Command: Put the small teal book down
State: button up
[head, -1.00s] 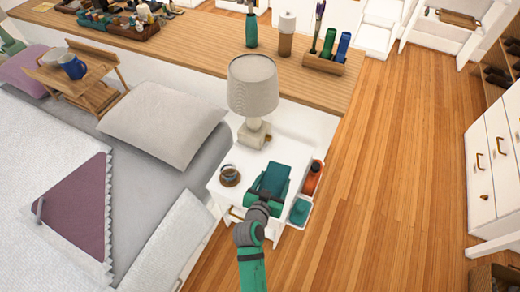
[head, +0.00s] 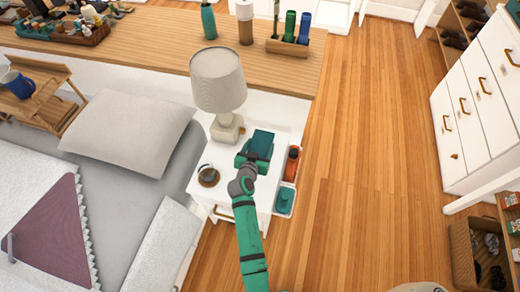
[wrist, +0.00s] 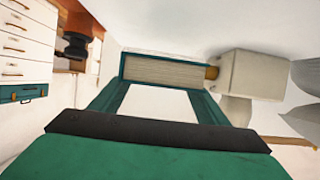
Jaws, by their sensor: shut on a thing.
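The small teal book (head: 262,145) is in my gripper (head: 247,158), over the back right part of the white nightstand top (head: 230,178). In the wrist view the book (wrist: 160,70) shows its cream page edge and teal cover between the two teal fingers of my gripper (wrist: 162,85), which are shut on it. The white top shows between the fingers. I cannot tell whether the book touches the top or is just above it.
A lamp (head: 227,127) stands left of the book; its squarish base (wrist: 250,75) is close by in the wrist view. A dark cup (head: 208,175) sits at the front left. A side holder with an orange bottle (head: 292,163) and a teal item (head: 285,200) hangs at the right.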

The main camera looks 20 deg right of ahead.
aim_at(260, 150)
jog(key=shift+w+d+f, duration=0.3)
jog(key=shift+w+f, duration=0.4)
jog(key=shift+f, duration=1.75)
jog(key=shift+f, duration=0.1)
jog(key=o, duration=1.2)
